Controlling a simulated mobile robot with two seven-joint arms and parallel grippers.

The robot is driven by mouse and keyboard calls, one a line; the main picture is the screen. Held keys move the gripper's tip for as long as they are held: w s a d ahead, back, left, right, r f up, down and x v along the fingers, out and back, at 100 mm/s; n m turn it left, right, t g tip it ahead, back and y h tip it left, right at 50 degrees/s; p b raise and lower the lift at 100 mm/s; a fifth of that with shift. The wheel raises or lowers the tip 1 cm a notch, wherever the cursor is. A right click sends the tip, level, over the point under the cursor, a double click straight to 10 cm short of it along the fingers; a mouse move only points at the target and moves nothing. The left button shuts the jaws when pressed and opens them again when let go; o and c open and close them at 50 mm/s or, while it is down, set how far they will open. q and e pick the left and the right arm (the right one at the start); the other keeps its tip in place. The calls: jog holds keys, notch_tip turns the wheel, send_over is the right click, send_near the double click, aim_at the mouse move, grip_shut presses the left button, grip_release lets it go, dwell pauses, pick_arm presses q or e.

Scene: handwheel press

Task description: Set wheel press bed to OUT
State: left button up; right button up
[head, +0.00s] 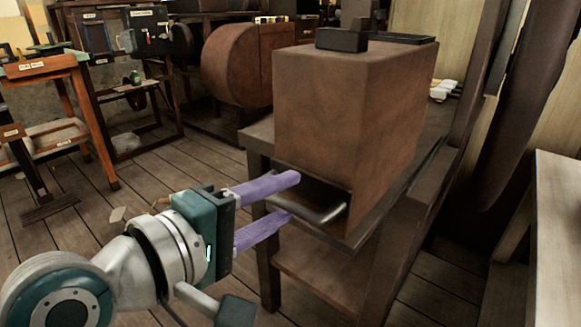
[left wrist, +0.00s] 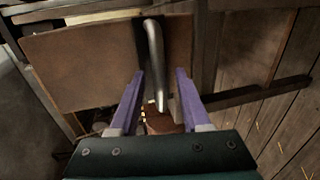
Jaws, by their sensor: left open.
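The press is a large rust-brown block (head: 350,120) on a dark wooden stand, with a dark low opening at the bottom of its front. A grey metal bar handle (head: 325,214) sticks out at this opening. The bed itself is mostly hidden in shadow. My left gripper (head: 294,196), with purple fingers, is open just in front of and to the left of the handle. In the left wrist view the handle (left wrist: 154,55) runs between the two open fingers (left wrist: 160,76); I cannot tell whether either finger touches it. My right gripper is out of view.
The stand's lower shelf (head: 330,285) and legs are below the gripper. A pale table (head: 555,230) stands at the right edge. A wooden workbench (head: 40,67) and other machines stand at the back left. The plank floor (head: 75,235) at left is mostly clear.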

pick_arm(q)
jog(key=p+v, duration=0.2)
jog(key=v, duration=0.8)
jog(key=shift+r, duration=0.1)
jog(key=s+d+r+m+g+p, duration=0.2)
jog(key=s+d+r+m+p, duration=0.1)
jog(key=r+m+p, duration=0.4)
jog(key=s+a+r+m+g+y+p, duration=0.8)
jog(key=s+a+r+p, duration=0.55)
jog(key=p, duration=0.65)
notch_tip(320, 180, up, 35)
jog(key=d+n+t+y+p, duration=0.1)
jog(key=n+p, duration=0.1)
jog(key=p, duration=3.3)
